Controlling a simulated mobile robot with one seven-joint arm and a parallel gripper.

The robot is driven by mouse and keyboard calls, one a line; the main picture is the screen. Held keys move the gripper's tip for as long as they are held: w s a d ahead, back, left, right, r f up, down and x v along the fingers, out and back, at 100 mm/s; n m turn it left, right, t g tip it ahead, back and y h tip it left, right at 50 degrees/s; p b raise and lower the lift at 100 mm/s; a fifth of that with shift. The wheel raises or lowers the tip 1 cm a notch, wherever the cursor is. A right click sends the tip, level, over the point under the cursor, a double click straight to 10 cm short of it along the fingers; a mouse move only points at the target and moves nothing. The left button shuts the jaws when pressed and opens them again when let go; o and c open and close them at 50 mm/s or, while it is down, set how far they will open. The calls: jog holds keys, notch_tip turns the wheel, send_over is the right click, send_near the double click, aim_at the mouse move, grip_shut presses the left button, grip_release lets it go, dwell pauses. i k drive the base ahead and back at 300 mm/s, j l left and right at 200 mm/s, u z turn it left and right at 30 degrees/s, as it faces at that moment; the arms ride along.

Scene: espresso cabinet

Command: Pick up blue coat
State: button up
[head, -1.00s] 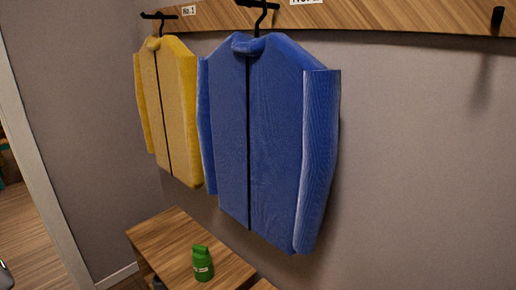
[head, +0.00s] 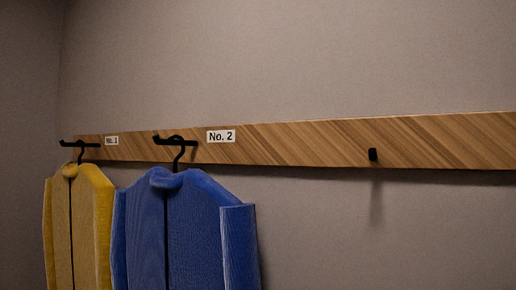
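The blue coat (head: 195,235) hangs on a black hanger (head: 179,152) from a peg on the wooden wall rail, by the label "No. 2" (head: 221,136). Its collar, shoulders and upper front show in the head view. Its lower part is cut off by the bottom edge. My gripper is not in view.
A yellow coat (head: 83,225) hangs on its own black hanger just left of the blue coat, very close to it. The wooden rail (head: 300,141) runs along the wall to the right, with an empty black peg (head: 373,155). The wall right of the blue coat is clear.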

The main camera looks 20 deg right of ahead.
aim_at(171, 231)
jog(key=i+j, duration=0.2)
jog(key=i+j+z, duration=0.15)
jog(key=j, duration=0.55)
jog(key=j+z, duration=0.15)
jog(key=j, duration=0.55)
